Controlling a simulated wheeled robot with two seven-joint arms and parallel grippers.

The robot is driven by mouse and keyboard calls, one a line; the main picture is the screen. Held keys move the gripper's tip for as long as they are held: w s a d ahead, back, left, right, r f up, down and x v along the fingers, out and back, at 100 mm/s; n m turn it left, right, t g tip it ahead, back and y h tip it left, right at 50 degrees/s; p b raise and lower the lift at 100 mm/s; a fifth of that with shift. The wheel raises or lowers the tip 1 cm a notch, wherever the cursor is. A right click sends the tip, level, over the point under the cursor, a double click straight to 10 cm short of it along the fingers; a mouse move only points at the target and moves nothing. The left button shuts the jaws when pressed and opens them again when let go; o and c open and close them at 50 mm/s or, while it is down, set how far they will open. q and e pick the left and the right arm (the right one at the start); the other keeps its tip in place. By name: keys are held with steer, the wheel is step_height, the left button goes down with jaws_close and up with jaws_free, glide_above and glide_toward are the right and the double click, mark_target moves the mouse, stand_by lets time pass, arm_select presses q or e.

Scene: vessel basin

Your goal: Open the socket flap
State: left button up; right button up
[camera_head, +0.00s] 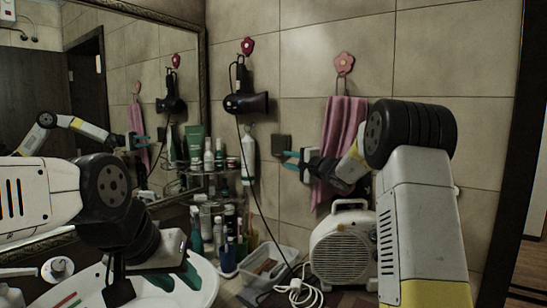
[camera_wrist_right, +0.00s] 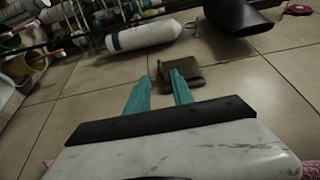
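The socket (camera_head: 282,146) is a small dark box on the tiled wall between the hair dryer and the pink towel. It also shows just past my right fingertips in the right wrist view (camera_wrist_right: 190,76). Its flap appears to be down over the front, though the dark surface makes this hard to tell. My right gripper (camera_head: 294,160) is at the socket's lower right. In the wrist view its teal fingers stand apart with nothing between them; contact with the socket cannot be told. My left gripper (camera_head: 182,275) hangs over the basin, far from the socket; its finger gap is unclear.
A hair dryer (camera_head: 246,102) hangs left of the socket, its cord running down the wall. A pink towel (camera_head: 343,125) hangs behind my right arm. A shelf of bottles (camera_head: 217,180), the white basin (camera_head: 205,290) and a fan heater (camera_head: 340,250) stand below.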

mark_target(279, 156)
steer(key=x, duration=0.7)
steer(key=shift+a, duration=0.1)
steer(key=shift+s, duration=0.1)
jaws_close()
stand_by(1.1)
